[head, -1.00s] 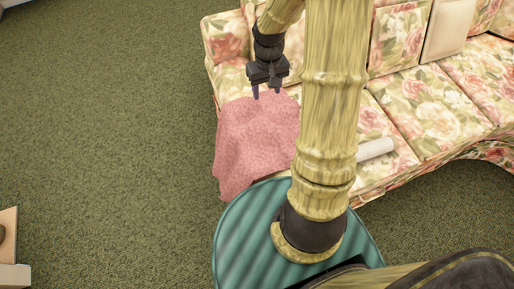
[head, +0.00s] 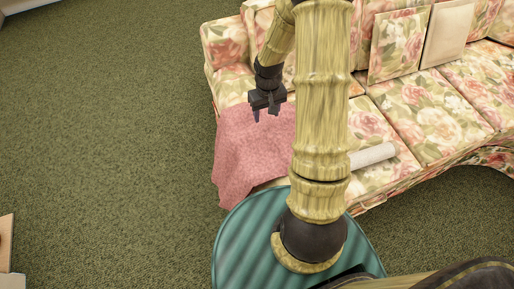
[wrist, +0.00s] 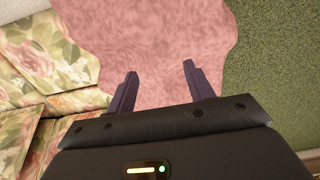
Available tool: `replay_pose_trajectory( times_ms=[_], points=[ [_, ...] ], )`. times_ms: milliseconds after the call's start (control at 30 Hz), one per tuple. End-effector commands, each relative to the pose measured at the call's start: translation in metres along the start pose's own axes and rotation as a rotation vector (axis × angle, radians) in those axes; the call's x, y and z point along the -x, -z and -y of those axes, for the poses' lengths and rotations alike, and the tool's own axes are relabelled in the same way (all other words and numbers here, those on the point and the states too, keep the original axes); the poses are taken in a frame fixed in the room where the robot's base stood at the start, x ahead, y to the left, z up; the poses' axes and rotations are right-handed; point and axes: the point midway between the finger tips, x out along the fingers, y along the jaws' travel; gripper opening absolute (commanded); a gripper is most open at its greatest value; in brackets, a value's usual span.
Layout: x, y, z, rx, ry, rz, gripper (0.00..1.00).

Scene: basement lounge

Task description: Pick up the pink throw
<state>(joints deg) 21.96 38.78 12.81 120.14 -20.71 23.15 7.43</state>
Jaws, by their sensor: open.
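The pink throw (head: 246,152) is draped over the left end of the floral sofa and hangs down its front edge. My arm hides its right part in the head view. My gripper (head: 266,116) is over the upper part of the throw, pointing down. In the wrist view the throw (wrist: 150,45) fills the upper middle, beyond and below the fingertips. My gripper (wrist: 158,70) has its two dark fingers apart with nothing between them. Whether the fingertips touch the cloth I cannot tell.
The floral sofa (head: 440,110) extends to the right with upright cushions (head: 397,45) along its back. A white rolled item (head: 373,155) lies on the seat to the right of my arm. Green carpet (head: 100,130) is open on the left.

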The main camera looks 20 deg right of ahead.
Motion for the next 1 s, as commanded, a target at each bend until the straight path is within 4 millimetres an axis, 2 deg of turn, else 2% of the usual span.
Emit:
replay_pose_trajectory(
  times_ms=[33, 200, 567, 667, 900, 1000],
  points=[
    [-0.012, -0.001, 0.001, 0.001, 0.001, 0.004, 0.53],
    [-0.032, 0.0, 0.0, 0.0, 0.0, 0.001, 0.53],
    [-0.035, 0.0, -0.001, -0.001, 0.0, -0.001, 0.53],
    [-0.041, -0.002, -0.002, -0.001, 0.0, 0.002, 0.53],
    [-0.076, -0.005, -0.007, 0.0, 0.001, 0.003, 0.53],
    [-0.084, -0.005, -0.007, -0.001, 0.0, 0.0, 0.53]
  ],
)
